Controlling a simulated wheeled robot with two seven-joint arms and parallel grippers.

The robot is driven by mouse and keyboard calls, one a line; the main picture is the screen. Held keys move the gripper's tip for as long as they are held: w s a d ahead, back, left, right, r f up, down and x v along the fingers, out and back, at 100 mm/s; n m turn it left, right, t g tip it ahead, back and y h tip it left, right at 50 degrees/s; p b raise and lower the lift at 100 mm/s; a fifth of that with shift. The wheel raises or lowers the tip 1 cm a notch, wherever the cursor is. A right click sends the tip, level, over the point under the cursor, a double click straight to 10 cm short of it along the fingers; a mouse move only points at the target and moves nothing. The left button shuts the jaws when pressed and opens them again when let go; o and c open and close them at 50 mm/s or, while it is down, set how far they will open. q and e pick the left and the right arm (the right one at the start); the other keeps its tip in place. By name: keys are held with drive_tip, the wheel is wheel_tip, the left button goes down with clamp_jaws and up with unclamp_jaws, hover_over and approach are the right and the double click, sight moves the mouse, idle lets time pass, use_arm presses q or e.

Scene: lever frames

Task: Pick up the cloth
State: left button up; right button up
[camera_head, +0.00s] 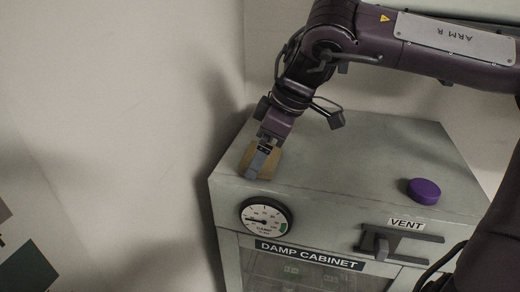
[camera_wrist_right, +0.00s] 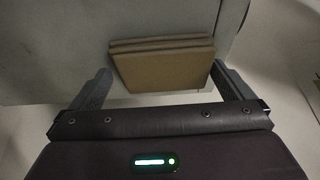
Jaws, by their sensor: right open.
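The cloth (camera_wrist_right: 165,68) is a brown folded stack of flat layers. It lies on the top of the grey damp cabinet (camera_head: 345,170), near its left edge. In the head view a small part of the cloth (camera_head: 273,164) shows beside my right gripper (camera_head: 262,166), which hides much of it. In the right wrist view my right gripper (camera_wrist_right: 168,85) is open, with one finger on each side of the cloth. I cannot tell whether the fingers touch it. My left gripper is not in view.
A purple round knob or cap (camera_head: 424,190) is on the cabinet top at the right. A dial gauge (camera_head: 266,217) and a dark vent lever (camera_head: 388,241) are on the cabinet front. A wall stands behind and to the left. The middle of the cabinet top is clear.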

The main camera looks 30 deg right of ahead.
drive_tip(key=shift+a, duration=0.1)
drive_tip(key=shift+s, duration=0.25)
drive_tip(key=shift+c, duration=0.3)
drive_tip(key=c, duration=0.6)
drive_tip(key=shift+r, duration=0.25)
drive_tip(key=shift+c, duration=0.2)
drive_tip(key=shift+r+b, duration=0.3)
drive_tip(key=shift+r, duration=0.05)
wheel_tip(320, 180, up, 8)
drive_tip(key=shift+f+b, duration=0.25)
drive_tip(key=shift+b, duration=0.75)
use_arm(q)
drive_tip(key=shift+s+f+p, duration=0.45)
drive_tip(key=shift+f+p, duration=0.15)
drive_tip(key=shift+p, duration=0.05)
use_arm(e)
wheel_tip(320, 180, up, 9)
drive_tip(key=shift+r, duration=0.2)
